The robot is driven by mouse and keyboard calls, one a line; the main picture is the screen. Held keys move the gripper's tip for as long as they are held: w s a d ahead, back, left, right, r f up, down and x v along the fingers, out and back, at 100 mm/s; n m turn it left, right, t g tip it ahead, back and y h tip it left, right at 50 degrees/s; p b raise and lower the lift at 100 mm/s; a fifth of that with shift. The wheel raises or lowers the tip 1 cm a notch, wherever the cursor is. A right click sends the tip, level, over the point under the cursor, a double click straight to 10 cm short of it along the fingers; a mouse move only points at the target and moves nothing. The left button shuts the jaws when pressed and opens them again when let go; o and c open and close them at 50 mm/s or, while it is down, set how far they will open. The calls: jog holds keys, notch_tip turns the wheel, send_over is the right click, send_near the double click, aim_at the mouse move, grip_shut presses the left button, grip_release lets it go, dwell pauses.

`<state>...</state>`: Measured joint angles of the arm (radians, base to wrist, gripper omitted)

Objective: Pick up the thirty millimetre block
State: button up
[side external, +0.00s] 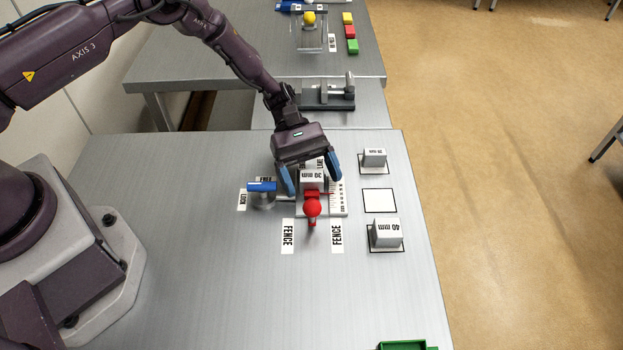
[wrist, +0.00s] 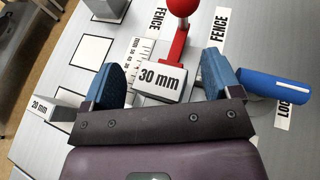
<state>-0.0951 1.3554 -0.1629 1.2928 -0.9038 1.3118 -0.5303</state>
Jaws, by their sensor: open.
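The thirty millimetre block (side external: 312,180) is a light block marked "30 mm". It sits at the fence fixture in the middle of the table, right behind a red part with a red ball knob (side external: 312,208). My gripper (side external: 309,182) is open, with one blue finger on each side of the block. The wrist view shows the block (wrist: 160,80) between the two blue fingertips (wrist: 166,78), with a gap on each side. Whether the block touches the red part I cannot tell.
A blue lock handle (side external: 262,187) is close to the left finger. A 20 mm block (side external: 374,158) and a 40 mm block (side external: 387,234) stand on outlined squares at the right, with an empty square (side external: 379,200) between them. A green tray (side external: 405,346) shows at the front edge.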

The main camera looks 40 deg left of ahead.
jog(key=c, duration=1)
jog(key=shift+c, duration=0.5)
jog(key=shift+r, duration=0.15)
